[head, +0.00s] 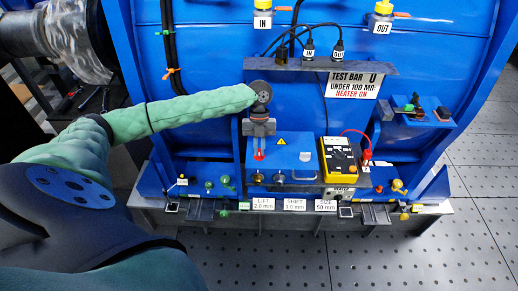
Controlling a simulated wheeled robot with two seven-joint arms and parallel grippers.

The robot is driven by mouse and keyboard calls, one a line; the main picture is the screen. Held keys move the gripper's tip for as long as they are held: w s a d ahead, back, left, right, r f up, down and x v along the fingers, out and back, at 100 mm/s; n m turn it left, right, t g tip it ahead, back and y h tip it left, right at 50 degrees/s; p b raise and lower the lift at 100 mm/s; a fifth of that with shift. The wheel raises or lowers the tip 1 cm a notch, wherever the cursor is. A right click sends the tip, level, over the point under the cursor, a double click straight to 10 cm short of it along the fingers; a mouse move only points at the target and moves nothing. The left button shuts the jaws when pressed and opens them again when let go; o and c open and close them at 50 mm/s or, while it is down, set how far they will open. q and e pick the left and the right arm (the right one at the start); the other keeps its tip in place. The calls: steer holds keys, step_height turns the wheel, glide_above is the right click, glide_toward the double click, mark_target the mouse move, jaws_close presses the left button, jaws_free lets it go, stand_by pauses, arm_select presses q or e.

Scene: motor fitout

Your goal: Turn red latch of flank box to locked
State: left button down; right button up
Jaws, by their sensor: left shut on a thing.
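The flank box (292,158) is a blue box with a yellow warning triangle on its top, low on the blue motor housing. The red latch (259,156) is a small red piece at the box's left part, mostly hidden by my gripper. My left gripper (260,149) points down over it, its fingers shut on the latch. The fingers hide the latch's exact angle, so I cannot tell its setting. My right gripper is not in view.
A yellow meter (340,159) with a red lead stands right of the box. A grey shelf (318,66) with cables and a "TEST BAR" sign (352,85) is above. A small blue bracket (420,108) holds small parts at right. The perforated floor in front is clear.

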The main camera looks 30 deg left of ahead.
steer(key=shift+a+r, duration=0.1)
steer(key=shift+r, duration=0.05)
arm_select(q)
steer(key=shift+r, duration=0.1)
steer(key=c, duration=1.8)
jaws_free()
steer(key=o, duration=0.3)
